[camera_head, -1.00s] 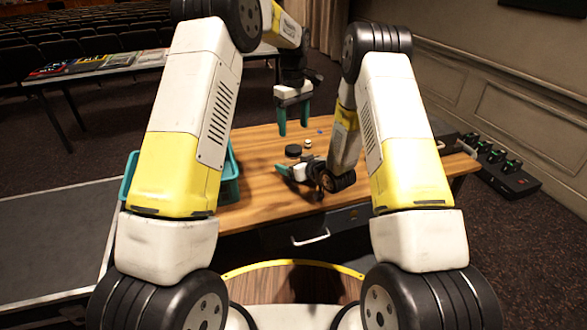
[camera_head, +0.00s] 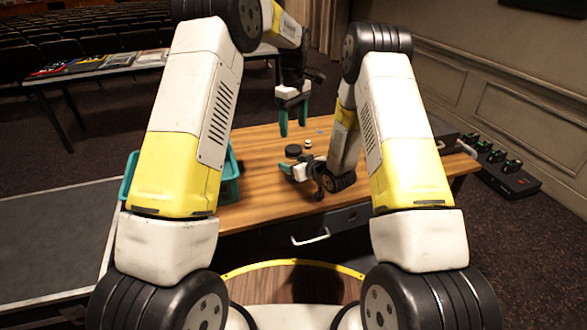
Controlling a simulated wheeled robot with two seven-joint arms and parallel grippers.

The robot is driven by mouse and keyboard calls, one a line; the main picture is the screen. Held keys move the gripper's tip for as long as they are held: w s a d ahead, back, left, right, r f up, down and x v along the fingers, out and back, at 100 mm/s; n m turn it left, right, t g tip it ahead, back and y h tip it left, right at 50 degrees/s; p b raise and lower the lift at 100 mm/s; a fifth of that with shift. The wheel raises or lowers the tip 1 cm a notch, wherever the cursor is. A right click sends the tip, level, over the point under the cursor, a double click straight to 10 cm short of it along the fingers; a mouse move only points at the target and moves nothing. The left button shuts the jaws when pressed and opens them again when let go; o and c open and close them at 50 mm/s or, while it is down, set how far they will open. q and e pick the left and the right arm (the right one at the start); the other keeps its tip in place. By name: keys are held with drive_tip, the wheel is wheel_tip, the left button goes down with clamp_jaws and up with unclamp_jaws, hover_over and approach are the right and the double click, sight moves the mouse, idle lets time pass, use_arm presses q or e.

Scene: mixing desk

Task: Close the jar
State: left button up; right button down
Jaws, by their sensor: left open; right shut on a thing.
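My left gripper (camera_head: 293,132) hangs above the desk with its two green fingers pointing down, apart and empty. A dark round thing (camera_head: 293,151), perhaps the jar or its lid, is on the desk below and beyond the fingertips of my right gripper (camera_head: 284,168). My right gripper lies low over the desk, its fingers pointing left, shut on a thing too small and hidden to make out. A small pale round thing (camera_head: 308,144) sits just right of the dark one. I cannot tell whether it belongs to the jar.
The wooden desk (camera_head: 255,190) is mostly clear in front. A green crate (camera_head: 128,172) stands at its left end, partly behind my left arm. A drawer handle (camera_head: 311,237) sticks out at the front. A dark box (camera_head: 445,130) is at the right end.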

sight(294, 148)
use_arm(q)
drive_tip(key=n, duration=1.1)
drive_tip(key=shift+n, duration=0.3)
drive_tip(key=shift+f, duration=4)
